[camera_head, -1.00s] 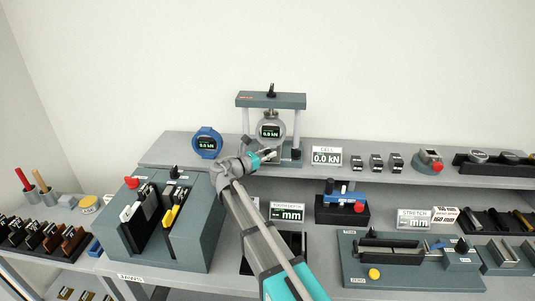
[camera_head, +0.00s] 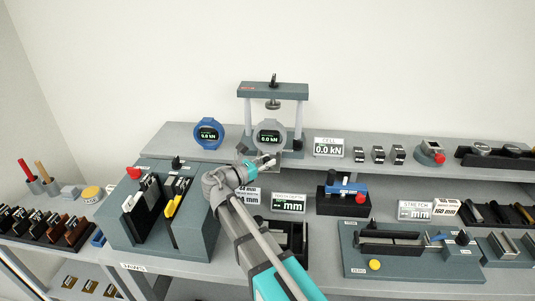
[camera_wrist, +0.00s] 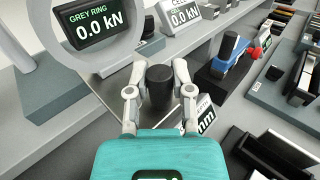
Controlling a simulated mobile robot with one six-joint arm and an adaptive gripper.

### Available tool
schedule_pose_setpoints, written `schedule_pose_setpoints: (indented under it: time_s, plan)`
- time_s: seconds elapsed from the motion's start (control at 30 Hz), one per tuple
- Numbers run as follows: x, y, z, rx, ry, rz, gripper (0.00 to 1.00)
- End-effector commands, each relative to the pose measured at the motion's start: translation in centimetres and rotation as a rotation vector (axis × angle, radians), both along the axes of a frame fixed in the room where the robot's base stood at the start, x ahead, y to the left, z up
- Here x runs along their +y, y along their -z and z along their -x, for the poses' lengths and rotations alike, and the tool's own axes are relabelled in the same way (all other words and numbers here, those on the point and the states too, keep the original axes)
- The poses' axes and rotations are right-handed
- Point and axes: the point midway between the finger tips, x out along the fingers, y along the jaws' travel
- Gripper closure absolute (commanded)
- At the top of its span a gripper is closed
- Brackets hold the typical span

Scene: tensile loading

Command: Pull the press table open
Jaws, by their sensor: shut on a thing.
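The press (camera_head: 272,91) stands on the raised back shelf, with a blue-grey crossbeam, two pale columns and a screw with a round pad. The grey ring gauge (camera_head: 269,135), also in the wrist view (camera_wrist: 92,28), reads 0.0 kN. It stands forward of the pad, which shows clear above it. My gripper (camera_head: 272,160) is low in front of the press. In the wrist view its fingers (camera_wrist: 160,95) are shut on a dark round knob (camera_wrist: 160,80) at the table's front. My gripper and the ring hide most of the press table.
A blue ring gauge (camera_head: 208,134) stands left of the press. The cell display (camera_head: 328,147) and several small blocks stand to its right. Below are the jaws block (camera_head: 130,220), the tooth-depth display (camera_head: 288,204), a blue-and-black device (camera_head: 343,193) and the stretch fixture (camera_head: 410,262).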

Motion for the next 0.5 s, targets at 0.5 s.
schedule_pose_setpoints:
  time_s: [0.5]
  plan:
    - [0.1, 0.0, 2.4, 0.001, 0.0, -0.001, 1.0]
